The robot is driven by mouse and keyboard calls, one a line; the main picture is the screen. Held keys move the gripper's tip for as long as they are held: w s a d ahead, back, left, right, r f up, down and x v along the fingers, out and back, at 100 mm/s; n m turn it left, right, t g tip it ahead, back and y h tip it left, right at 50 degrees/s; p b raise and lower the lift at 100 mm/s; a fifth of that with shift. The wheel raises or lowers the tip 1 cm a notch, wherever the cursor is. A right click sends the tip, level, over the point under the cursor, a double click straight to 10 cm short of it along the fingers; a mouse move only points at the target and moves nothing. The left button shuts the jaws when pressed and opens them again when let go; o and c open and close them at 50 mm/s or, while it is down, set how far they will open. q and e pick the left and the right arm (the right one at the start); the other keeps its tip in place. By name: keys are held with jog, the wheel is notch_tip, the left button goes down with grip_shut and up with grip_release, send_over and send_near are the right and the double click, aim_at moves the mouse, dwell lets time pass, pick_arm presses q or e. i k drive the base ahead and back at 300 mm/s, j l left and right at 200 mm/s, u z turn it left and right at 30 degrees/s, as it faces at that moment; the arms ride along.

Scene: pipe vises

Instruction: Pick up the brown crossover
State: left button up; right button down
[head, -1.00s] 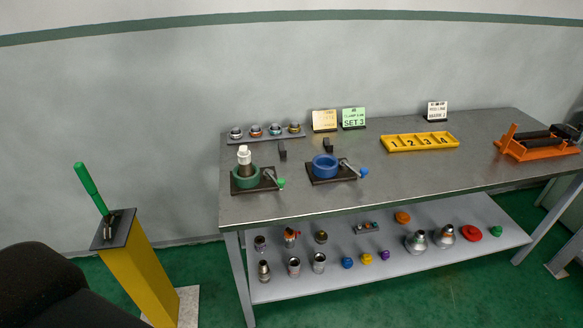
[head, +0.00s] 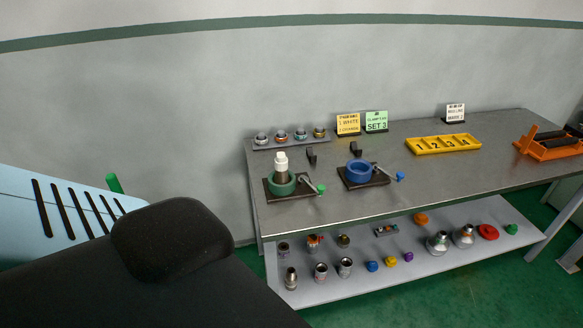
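I cannot single out the brown crossover with certainty. A fitting with a white top (head: 281,158) and a darker brownish lower part stands upright in the green vise (head: 284,189) on the bench. Several small metallic fittings stand on the lower shelf, such as a stepped one (head: 291,279) and two cylinders (head: 321,273) to its right; their colours are too small to tell. Neither gripper shows. Only a light-blue and black part of my own arm fills the lower left.
The grey bench (head: 440,180) also carries a blue vise (head: 359,172), a rack of fittings (head: 291,138), a yellow numbered tray (head: 443,144), signs and an orange roller stand (head: 550,145). The lower shelf (head: 420,262) holds coloured caps.

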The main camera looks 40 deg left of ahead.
aim_at(281, 177)
jog(key=k+j+z, duration=0.2)
jog(key=j, duration=0.2)
jog(key=k+j+z, duration=0.2)
jog(key=k+j, duration=0.3)
jog(key=j, duration=0.15)
jog(key=k+j, duration=0.35)
jog(key=j+z, duration=0.05)
jog(key=j, duration=0.05)
